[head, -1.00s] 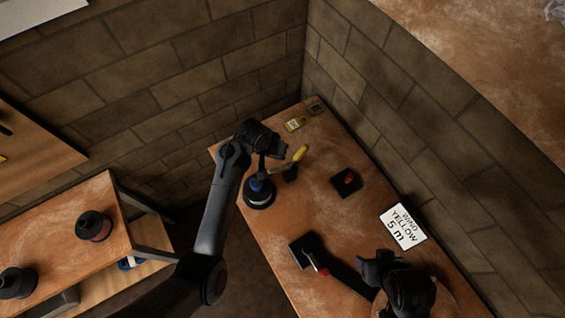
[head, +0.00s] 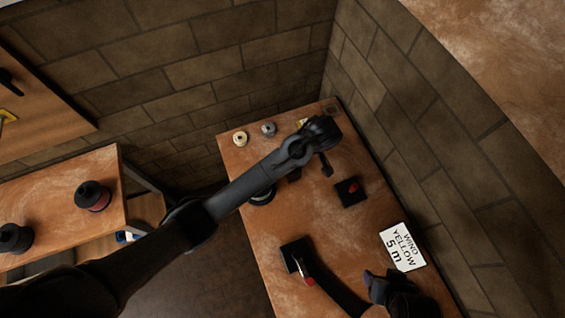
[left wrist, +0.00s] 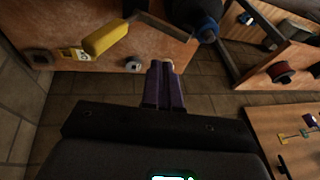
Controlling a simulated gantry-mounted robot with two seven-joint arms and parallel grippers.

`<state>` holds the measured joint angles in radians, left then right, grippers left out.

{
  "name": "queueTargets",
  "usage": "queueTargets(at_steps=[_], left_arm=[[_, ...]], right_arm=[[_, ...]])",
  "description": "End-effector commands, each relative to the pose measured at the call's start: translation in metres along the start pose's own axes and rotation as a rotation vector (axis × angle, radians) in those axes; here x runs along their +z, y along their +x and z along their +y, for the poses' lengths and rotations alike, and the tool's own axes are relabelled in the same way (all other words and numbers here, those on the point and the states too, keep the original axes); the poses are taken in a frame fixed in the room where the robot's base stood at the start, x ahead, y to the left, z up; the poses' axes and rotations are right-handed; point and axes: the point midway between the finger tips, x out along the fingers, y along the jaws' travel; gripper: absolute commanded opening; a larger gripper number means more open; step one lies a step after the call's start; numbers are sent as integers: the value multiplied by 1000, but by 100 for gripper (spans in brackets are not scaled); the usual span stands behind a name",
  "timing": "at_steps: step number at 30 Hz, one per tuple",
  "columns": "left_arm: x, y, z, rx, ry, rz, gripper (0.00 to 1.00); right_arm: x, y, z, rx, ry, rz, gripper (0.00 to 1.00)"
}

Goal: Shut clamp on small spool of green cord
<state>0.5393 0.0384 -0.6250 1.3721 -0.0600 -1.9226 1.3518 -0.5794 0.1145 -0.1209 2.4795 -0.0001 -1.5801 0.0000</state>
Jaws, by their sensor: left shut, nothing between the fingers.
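The clamp's yellow handle (left wrist: 106,38) shows in the left wrist view, left of my gripper and apart from it. In the head view my left arm hides that handle. A dark reel base (head: 262,196) shows partly beside the arm. In the left wrist view a dark post with a blue part (left wrist: 207,25) stands above right of the fingers. I cannot make out any green cord. My left gripper (left wrist: 167,68) is shut and empty; it also shows in the head view (head: 327,170), over the bench. My right gripper (head: 375,287) is at the lower right, its fingers unclear.
The bench (head: 320,222) also bears a black block with a red part (head: 351,191), another black block (head: 296,255) with a red-tipped lever and a "WIND YELLOW 5 m" card (head: 403,247). Two small spools, one pale (head: 240,139), one grey (head: 268,129), stand at the far edge. A wall runs along the right.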

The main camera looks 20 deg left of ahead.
Motion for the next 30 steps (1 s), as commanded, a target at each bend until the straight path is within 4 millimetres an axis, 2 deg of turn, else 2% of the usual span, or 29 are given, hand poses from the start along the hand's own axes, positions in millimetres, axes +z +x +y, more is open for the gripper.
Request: queueTargets(at_steps=[9, 15, 21, 30], left_arm=[[0, 59, -1, -4, 0, -2, 0], [5, 85, -10, -2, 1, -2, 0], [9, 100, -15, -2, 1, -1, 0], [10, 104, -16, 0, 0, -1, 0]], right_arm=[[-4, -11, 0, 0, 1, 0, 66], [-6, -20, 2, 3, -3, -1, 66], [-7, -23, 3, 8, -9, -2, 66], [-7, -24, 3, 8, -9, -2, 66]])
